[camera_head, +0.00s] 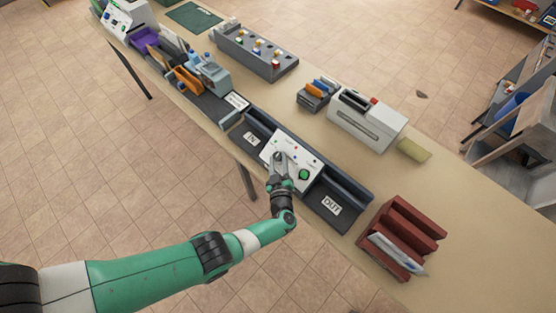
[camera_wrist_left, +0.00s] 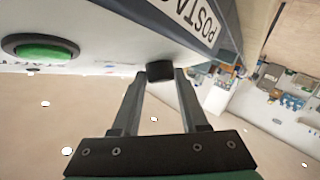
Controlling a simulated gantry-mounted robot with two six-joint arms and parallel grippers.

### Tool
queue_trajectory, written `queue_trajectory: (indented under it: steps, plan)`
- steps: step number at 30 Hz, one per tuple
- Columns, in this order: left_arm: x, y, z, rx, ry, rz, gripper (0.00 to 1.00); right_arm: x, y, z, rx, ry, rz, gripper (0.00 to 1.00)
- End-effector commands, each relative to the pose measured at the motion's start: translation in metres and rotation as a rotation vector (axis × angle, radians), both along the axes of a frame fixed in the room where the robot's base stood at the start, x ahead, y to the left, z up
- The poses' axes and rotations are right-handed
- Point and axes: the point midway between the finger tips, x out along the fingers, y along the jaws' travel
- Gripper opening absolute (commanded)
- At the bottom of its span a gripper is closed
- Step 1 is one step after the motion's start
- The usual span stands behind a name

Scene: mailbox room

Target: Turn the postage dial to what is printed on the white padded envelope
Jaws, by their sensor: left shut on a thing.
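The white postage machine (camera_head: 290,148) stands in the middle of the counter, between dark trays marked IN and OUT. Its front fills the top of the left wrist view, with part of the word POSTAGE. My left gripper (camera_head: 279,160) is at this front. In the left wrist view, the fingertips of my left gripper (camera_wrist_left: 160,80) are shut on the black postage dial (camera_wrist_left: 160,70). The dial's marks and setting are not readable. I cannot make out which item is the white padded envelope, or any print on it. My right gripper is out of view.
A green button (camera_head: 303,174) sits right of the dial; it also shows in the left wrist view (camera_wrist_left: 44,50). A red-brown rack (camera_head: 411,222) with envelopes stands at the right. A white slotted box (camera_head: 368,122) is behind. Bare counter lies at far right.

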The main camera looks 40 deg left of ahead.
Motion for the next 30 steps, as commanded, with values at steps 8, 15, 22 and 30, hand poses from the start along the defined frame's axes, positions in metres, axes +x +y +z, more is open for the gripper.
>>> queue_trajectory:
  steps: [8,15,22,30]
  plan:
    - [0.001,0.000,0.003,0.004,-0.005,0.000,0.58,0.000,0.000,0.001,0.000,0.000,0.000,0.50]
    - [0.000,0.000,0.001,0.003,-0.002,-0.001,0.73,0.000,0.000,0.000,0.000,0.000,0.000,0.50]
    - [-0.004,-0.005,0.004,0.002,-0.001,-0.002,0.73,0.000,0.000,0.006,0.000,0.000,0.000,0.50]
    - [-0.041,-0.048,0.021,0.002,-0.001,-0.007,0.73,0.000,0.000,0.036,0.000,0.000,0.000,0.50]
